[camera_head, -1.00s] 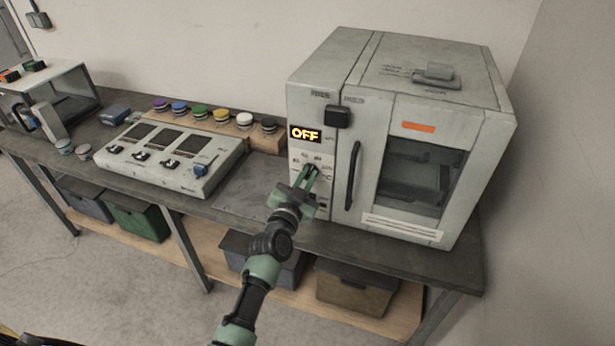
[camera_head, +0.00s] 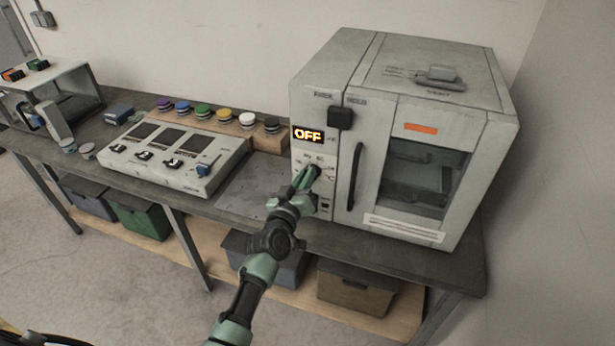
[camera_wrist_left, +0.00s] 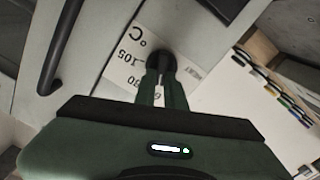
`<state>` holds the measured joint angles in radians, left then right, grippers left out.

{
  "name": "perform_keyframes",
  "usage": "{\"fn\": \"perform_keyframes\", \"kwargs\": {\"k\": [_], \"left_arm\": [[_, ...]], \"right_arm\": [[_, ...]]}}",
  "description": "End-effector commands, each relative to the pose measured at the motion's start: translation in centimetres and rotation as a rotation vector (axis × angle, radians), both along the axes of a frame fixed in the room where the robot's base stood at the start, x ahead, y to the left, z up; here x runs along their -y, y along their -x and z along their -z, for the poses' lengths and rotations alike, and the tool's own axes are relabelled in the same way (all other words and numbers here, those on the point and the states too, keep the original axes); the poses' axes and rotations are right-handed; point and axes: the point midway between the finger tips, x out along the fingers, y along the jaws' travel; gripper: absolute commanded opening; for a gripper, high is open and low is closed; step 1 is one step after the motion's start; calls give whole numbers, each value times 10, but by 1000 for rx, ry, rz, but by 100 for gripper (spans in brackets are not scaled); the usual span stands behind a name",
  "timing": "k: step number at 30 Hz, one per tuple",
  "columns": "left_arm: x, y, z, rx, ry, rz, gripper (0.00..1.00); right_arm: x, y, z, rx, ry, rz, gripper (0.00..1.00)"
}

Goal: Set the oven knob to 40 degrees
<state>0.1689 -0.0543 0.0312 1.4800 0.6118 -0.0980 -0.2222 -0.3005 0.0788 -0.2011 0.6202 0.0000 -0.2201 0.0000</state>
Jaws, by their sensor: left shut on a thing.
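The oven (camera_head: 390,140) is a pale grey box on the right part of the bench. Its display (camera_head: 308,135) reads OFF in orange. Below the display is the dial, mostly covered by my gripper in the head view. In the left wrist view the dark round knob (camera_wrist_left: 161,58) sits between my fingertips, with printed marks including 105 and °C beside it. My left gripper (camera_head: 313,172) is shut on the knob, and it also shows in the left wrist view (camera_wrist_left: 161,72). The knob's pointer is hidden. My right gripper is not in view.
The oven's black door handle (camera_head: 356,177) stands out just right of the dial. A black block (camera_head: 340,117) juts out above. Left of the oven are a control panel (camera_head: 175,158) and a row of coloured buttons. Bins (camera_head: 357,288) stand on the shelf below.

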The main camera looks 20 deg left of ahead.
Motion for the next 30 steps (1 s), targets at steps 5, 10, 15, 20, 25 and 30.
{"fn": "perform_keyframes", "kwargs": {"k": [5,10,15,20,25,30], "left_arm": [[-2,0,1,-4,167,-1,0],[-4,0,2,-10,327,-1,0],[-5,0,3,-14,472,-2,0],[-6,0,4,-17,584,-2,0],[-7,0,5,-20,671,-2,0],[-7,0,6,-22,722,-2,0]], "right_arm": [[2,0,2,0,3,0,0],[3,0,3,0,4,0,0],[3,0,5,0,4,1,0],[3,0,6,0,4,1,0],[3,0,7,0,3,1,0],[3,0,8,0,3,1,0]]}}
